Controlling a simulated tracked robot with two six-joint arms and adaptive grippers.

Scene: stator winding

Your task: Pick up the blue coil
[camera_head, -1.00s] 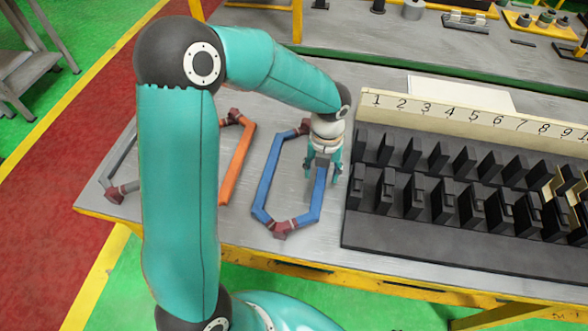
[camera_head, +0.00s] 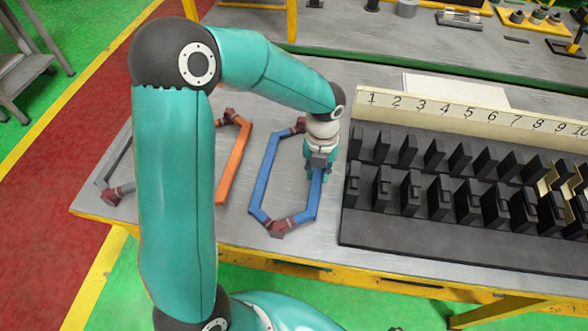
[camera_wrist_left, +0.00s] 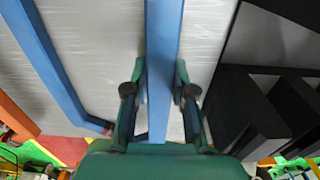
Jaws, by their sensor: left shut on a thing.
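The blue coil (camera_head: 266,174) is a long six-sided loop with dark red wrapped ends, lying on the grey table beside the black slotted rack. My left gripper (camera_head: 318,172) is over the coil's right long side, with its fingers pointing down. In the left wrist view the blue bar (camera_wrist_left: 162,60) runs between the two fingers of my left gripper (camera_wrist_left: 160,92), which are shut on it. The coil appears to rest on the table still. The coil's far end is partly hidden by the gripper and wrist. My right gripper is not in view.
An orange coil (camera_head: 236,160) lies to the left, partly behind my arm, and a grey coil (camera_head: 108,180) lies farther left. The black slotted rack (camera_head: 440,235) with a numbered board (camera_head: 450,113) stands close on the right. A second bench (camera_head: 340,35) is behind.

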